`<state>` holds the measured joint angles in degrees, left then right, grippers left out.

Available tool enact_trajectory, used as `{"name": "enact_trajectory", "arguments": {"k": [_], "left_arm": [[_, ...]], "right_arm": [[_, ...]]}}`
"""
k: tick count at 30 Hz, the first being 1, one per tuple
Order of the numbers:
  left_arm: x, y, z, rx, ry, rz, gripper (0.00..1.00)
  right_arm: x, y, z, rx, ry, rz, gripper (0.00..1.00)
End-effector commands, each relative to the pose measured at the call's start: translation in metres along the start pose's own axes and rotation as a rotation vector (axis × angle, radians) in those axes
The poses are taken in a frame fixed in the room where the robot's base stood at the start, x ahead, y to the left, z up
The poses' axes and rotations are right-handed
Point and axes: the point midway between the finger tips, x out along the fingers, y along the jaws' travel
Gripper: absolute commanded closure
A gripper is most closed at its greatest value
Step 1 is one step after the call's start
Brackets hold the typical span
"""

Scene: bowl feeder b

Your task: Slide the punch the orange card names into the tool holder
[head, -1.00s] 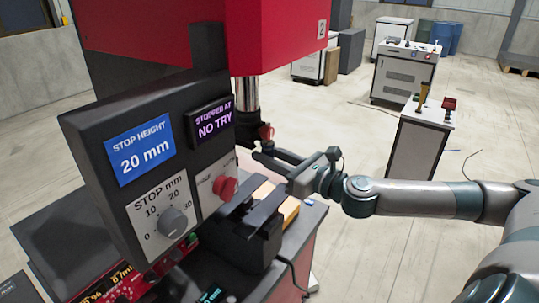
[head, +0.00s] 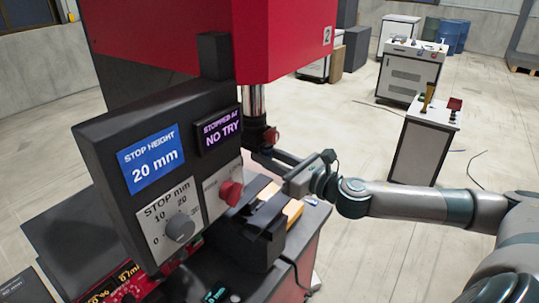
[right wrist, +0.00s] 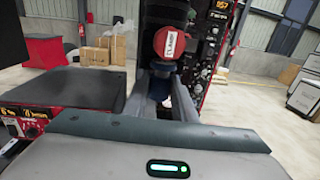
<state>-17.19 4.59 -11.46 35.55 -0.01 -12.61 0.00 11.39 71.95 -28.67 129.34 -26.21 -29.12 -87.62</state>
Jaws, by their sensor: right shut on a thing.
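The tool holder (head: 255,131) is a dark collar under the silver ram, with a red knob (head: 271,137) on its side. In the right wrist view the black holder (right wrist: 165,14) and its red clamp knob (right wrist: 170,43) are above and beyond my fingers. My right gripper (head: 258,153) is shut just below the holder. In the right wrist view a small dark piece (right wrist: 162,71), seemingly the punch, shows between the fingers; most of it is hidden. I cannot tell whether its top is inside the holder. I cannot read any orange card. My left gripper is not in view.
A dark control panel (head: 155,196) reads "STOP HEIGHT 20 mm" and "STOPPED AT NO TRY". It stands close left of the holder, with a red button (head: 230,192). The red press head (head: 285,40) is above. A black block (head: 258,243) stands in front. Open floor lies right.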

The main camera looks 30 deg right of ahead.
Motion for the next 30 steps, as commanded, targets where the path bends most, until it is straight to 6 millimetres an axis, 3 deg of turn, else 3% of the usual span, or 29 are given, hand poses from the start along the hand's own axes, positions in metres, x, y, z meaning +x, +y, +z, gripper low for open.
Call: {"name": "enact_trajectory", "arguments": {"k": [30], "left_arm": [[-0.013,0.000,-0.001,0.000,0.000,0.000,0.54]], "right_arm": [[0.021,0.002,0.001,0.000,-0.001,0.001,1.00]]}}
